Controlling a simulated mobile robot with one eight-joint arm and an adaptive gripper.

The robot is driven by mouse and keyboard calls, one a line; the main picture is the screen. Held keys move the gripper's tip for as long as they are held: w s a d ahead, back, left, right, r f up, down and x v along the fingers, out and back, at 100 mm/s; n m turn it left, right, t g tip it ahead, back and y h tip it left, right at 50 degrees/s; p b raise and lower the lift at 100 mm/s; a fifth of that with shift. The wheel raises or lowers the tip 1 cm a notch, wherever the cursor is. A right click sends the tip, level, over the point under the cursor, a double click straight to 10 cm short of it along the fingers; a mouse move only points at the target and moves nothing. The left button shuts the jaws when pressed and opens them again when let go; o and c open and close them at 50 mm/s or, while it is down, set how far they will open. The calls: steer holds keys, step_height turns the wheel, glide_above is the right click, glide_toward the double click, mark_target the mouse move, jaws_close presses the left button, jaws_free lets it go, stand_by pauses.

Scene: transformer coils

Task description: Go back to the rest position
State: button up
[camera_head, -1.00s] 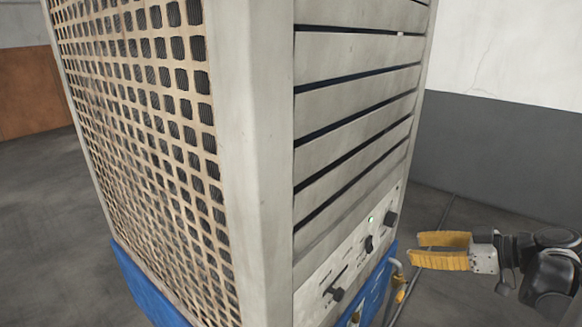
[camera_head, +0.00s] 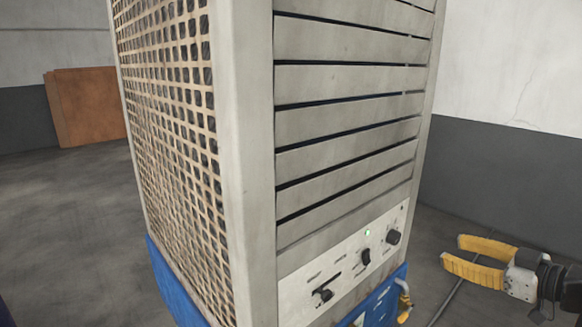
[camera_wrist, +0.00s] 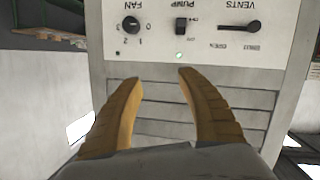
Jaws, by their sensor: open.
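My gripper (camera_head: 478,258) has yellow fingers and is at the lower right in the head view, to the right of a tall cooler cabinet (camera_head: 245,150) and apart from it. The fingers are open and empty. In the wrist view my gripper (camera_wrist: 158,78) points toward the cabinet's control panel (camera_wrist: 205,55), which appears upside down. The panel (camera_head: 345,265) carries a fan knob (camera_wrist: 131,25), a pump switch (camera_wrist: 181,25) and a vents slider (camera_wrist: 240,27). A small green light (camera_head: 366,232) is lit on it. No object is between the fingers.
The cabinet has a blue base (camera_head: 175,285), a mesh side and a slatted front. A yellow fitting with a hose (camera_head: 404,300) is at its lower right. A brown panel (camera_head: 88,105) stands by the far left wall. Grey floor at left is clear.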

steer(key=w+a+r+m+t+h, duration=0.1)
steer(key=w+r+m+t+h, duration=0.2)
steer(key=r, duration=0.5)
steer(key=w+a+r+m+t+h, duration=0.1)
steer(key=r+m+t+h, duration=0.1)
steer(key=r+t+h, duration=0.45)
steer(key=s+a+f+m+g+y, duration=0.1)
steer(key=s+a+f+g, duration=0.7)
steer(key=f, duration=0.3)
steer(key=s+a+f+m+g+y, duration=0.1)
steer(key=s+a+f+m+g, duration=0.1)
steer(key=s+a+f+g, duration=0.6)
steer(key=s+a+f, duration=0.2)
steer(key=s+f, duration=0.1)
steer(key=f, duration=0.1)
steer(key=shift+s, duration=0.2)
steer(key=shift+f, duration=0.1)
